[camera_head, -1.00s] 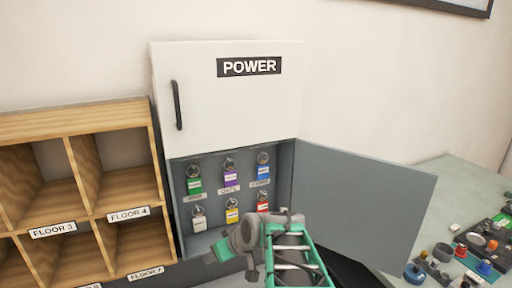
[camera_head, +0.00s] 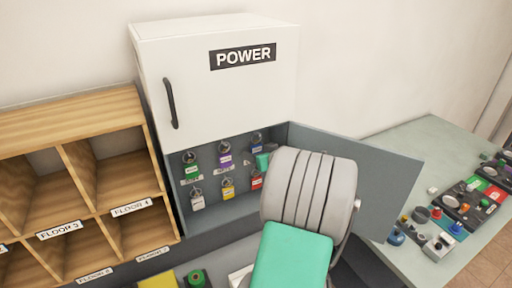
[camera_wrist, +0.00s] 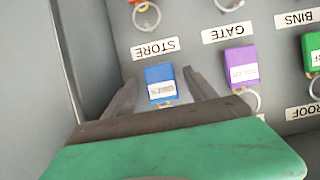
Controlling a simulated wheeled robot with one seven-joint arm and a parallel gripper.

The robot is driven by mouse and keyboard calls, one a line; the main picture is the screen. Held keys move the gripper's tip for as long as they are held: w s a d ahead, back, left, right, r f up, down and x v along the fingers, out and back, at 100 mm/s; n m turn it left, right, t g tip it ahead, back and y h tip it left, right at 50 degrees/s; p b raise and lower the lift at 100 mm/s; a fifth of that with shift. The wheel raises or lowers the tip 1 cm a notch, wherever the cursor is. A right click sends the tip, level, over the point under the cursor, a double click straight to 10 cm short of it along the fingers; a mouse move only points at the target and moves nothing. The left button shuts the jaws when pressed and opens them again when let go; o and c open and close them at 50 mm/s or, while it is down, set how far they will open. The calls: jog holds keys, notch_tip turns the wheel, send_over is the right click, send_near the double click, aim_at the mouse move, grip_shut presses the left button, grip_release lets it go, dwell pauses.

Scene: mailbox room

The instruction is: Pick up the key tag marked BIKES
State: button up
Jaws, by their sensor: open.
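The blue key tag (camera_wrist: 160,84) hangs in the wrist view with an upside-down, small white label that appears to read BIKES. In the head view the blue tag (camera_head: 257,138) is at the right end of the top row, partly hidden by my arm. My gripper (camera_wrist: 160,76) is open, with one finger on each side of the blue tag. I cannot tell whether the fingers reach its full depth. A purple tag (camera_wrist: 240,66) hangs just right of the right finger in the wrist view.
The key cabinet (camera_head: 187,212) also holds green (camera_head: 190,172), white (camera_head: 197,202), yellow (camera_head: 228,190) and red (camera_head: 257,181) tags. Its open door (camera_head: 385,180) stands right of my arm. The POWER box (camera_head: 215,90) is above, wooden cubbies (camera_head: 75,170) left.

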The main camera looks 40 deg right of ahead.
jog(key=shift+a, duration=0.1)
jog(key=c, duration=1.4)
